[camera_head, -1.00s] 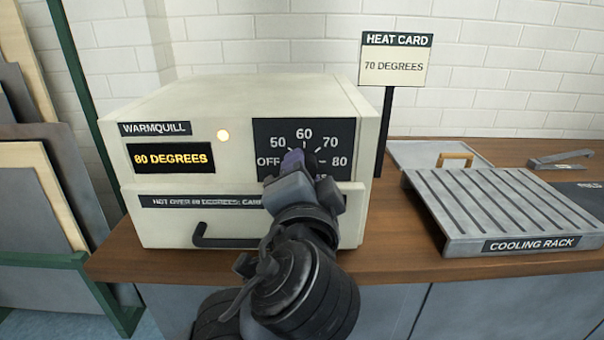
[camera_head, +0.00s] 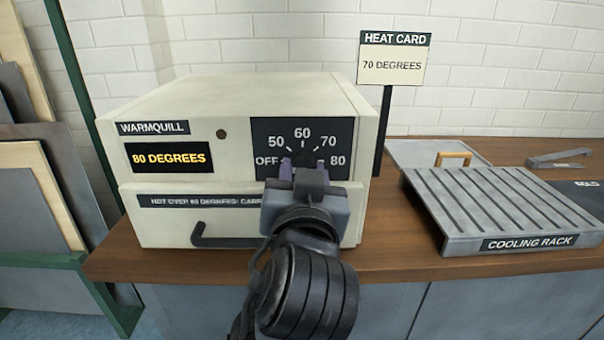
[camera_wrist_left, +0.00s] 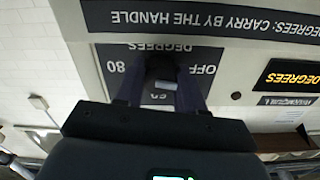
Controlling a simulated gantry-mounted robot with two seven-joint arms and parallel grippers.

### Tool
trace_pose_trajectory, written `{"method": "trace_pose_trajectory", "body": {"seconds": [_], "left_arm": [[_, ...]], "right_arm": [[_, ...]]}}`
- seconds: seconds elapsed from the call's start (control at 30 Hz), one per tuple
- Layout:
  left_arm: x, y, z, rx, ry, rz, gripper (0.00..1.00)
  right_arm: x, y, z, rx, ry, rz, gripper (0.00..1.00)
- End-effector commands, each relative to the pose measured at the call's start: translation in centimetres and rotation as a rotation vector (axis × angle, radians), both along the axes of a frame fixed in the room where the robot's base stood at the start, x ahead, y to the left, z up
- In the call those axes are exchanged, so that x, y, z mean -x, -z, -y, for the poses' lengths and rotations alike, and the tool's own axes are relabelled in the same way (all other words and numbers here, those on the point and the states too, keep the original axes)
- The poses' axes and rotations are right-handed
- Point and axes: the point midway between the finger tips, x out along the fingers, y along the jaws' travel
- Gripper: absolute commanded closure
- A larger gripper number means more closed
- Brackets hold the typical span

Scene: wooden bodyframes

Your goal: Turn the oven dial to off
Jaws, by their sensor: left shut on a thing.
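The oven (camera_head: 240,105), a cream box labelled WARMQUILL, stands on the wooden counter. Its display (camera_head: 168,157) reads 80 DEGREES. The dark dial panel (camera_head: 262,135) carries OFF, 50, 60, 70 and 80. My left gripper (camera_head: 306,165) is at the panel, shut on the dial, with its purple fingers on either side. The dial (camera_wrist_left: 163,72) shows between the fingers in the left wrist view, which is upside down. The gripper hides much of the dial in the head view, and I cannot read its setting. My right gripper is not in view.
A small dark indicator lamp (camera_head: 221,134) sits left of the panel. A drawer with a black handle (camera_head: 225,241) is below. The heat card (camera_head: 392,65) reads 70 DEGREES. A cooling rack (camera_head: 500,212) stands to the right. Boards (camera_head: 35,180) lean at the left.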

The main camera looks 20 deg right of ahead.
Motion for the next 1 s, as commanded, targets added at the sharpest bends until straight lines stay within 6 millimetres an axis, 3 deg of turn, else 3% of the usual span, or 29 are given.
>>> {"method": "trace_pose_trajectory", "body": {"seconds": [0.33, 0.87, 0.9, 1.0], "left_arm": [[0.01, 0.03, 0.07, 0.133, 0.000, -0.051, 0.92], [0.01, 0.00, 0.05, 0.159, 0.000, -0.061, 0.92], [0.01, -0.01, 0.05, 0.159, 0.000, -0.061, 0.59], [0.01, -0.01, 0.05, 0.158, 0.000, -0.061, 0.43]], "right_arm": [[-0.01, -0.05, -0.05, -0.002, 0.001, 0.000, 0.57], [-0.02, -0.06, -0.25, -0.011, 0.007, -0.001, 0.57], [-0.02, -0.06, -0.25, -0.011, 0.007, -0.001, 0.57], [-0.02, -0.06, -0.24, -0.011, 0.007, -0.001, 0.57]]}}
